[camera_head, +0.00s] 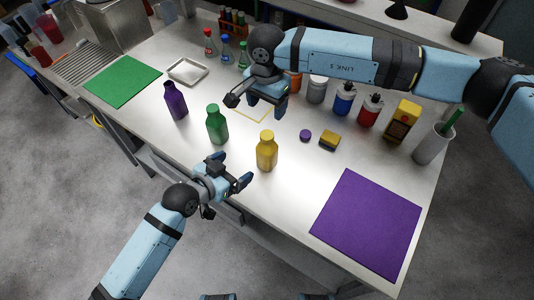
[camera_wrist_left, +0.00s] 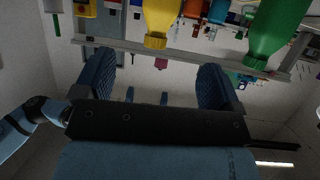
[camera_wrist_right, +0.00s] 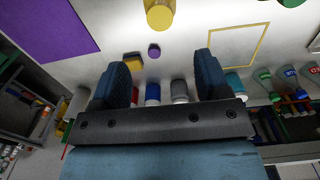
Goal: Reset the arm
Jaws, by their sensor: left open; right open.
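My left gripper (camera_head: 236,173) is open and empty at the front edge of the table, in front of the green bottle (camera_head: 217,127) and the yellow bottle (camera_head: 266,152). In the left wrist view its fingers (camera_wrist_left: 155,80) are spread, with nothing between them. My right gripper (camera_head: 257,106) is open above the table, over the yellow outline square (camera_head: 256,116) and behind the yellow bottle. In the right wrist view its fingers (camera_wrist_right: 162,78) are apart and hold nothing. Both bottles stand upright. Neither gripper visibly touches a bottle.
A purple cap (camera_head: 305,135), sponge (camera_head: 329,140), yellow box (camera_head: 401,122) and white cup (camera_head: 432,145) stand right. A purple mat (camera_head: 367,222) covers the front right, bare on top.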

